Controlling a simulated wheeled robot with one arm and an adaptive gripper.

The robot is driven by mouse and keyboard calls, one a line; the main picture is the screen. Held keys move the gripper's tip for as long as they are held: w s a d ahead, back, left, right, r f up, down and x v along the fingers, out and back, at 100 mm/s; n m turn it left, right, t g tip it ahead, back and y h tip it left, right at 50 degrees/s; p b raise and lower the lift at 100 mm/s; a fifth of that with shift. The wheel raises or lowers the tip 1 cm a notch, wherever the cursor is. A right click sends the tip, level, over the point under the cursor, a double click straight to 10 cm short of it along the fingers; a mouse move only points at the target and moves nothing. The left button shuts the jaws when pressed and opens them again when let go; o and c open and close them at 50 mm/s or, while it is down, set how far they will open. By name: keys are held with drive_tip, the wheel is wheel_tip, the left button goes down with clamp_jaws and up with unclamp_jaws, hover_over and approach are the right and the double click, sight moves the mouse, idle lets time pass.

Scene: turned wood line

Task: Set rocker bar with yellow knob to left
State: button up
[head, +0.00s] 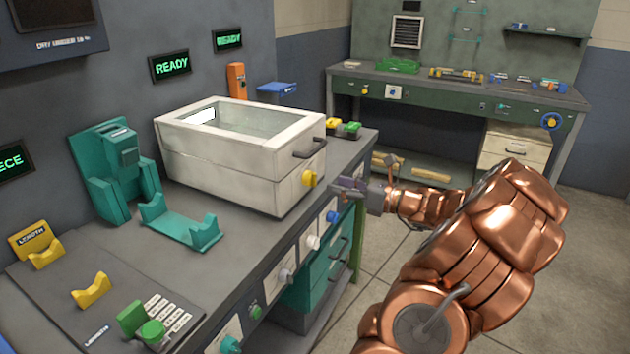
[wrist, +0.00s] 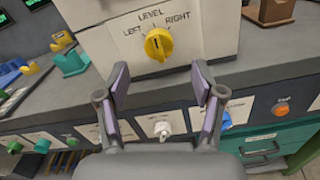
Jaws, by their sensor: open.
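In the wrist view the yellow knob (wrist: 158,44) sits under the labels LEFT, LEVEL and RIGHT. Its grip looks roughly upright, towards LEVEL, but the exact pointing is hard to tell. My gripper (head: 346,187) is to the right of the knob in the head view, apart from it. In the wrist view my open, empty gripper (wrist: 161,84) has its fingers spread below and either side of the knob. I cannot make out a rocker bar inside the box.
A black handle (head: 309,148) sticks out above the knob. Several other knobs line the bench front, including a white one (wrist: 162,129) and an orange one (wrist: 282,107). Teal holders (head: 180,228) stand left of the box. Open floor lies right of the bench.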

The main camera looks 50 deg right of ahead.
sight(316, 180)
drive_tip(key=x, duration=0.6)
drive_tip(key=shift+w+a, duration=0.15)
drive_tip(key=shift+w, duration=0.05)
drive_tip(key=shift+f, duration=0.1)
drive_tip(key=c, duration=1.1)
